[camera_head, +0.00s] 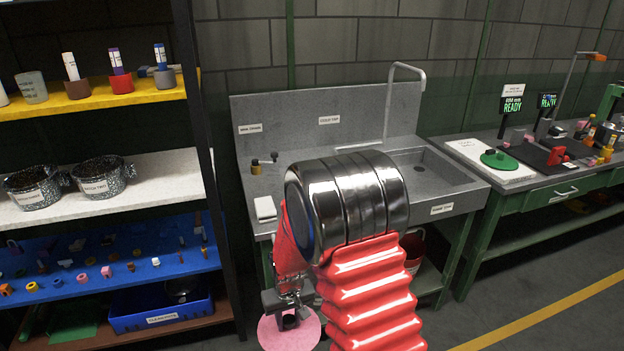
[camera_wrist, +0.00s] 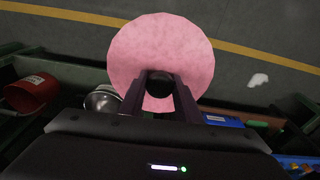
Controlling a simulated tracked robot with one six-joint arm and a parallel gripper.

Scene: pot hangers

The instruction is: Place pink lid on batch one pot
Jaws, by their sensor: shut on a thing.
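My gripper (camera_head: 288,318) is shut on the dark knob of the pink lid (camera_head: 291,334) and holds it in the air in front of the shelf and sink. The lid is a round, flat, pink disc; in the wrist view the pink lid (camera_wrist: 150,52) fills the top middle, with my gripper (camera_wrist: 160,88) on its knob. Two dark speckled pots stand on the white shelf at the left. The left pot (camera_head: 33,189) and the right pot (camera_head: 101,178) carry white labels; the right label seems to read "batch two", and the left label is too small to read surely.
A metal sink (camera_head: 428,168) stands behind my arm. A yellow shelf (camera_head: 80,99) with cups is above the pots, and a blue shelf (camera_head: 110,270) with small pieces below. A blue bin (camera_head: 160,312) sits at the bottom. A red bucket (camera_wrist: 30,93) is at the left in the wrist view.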

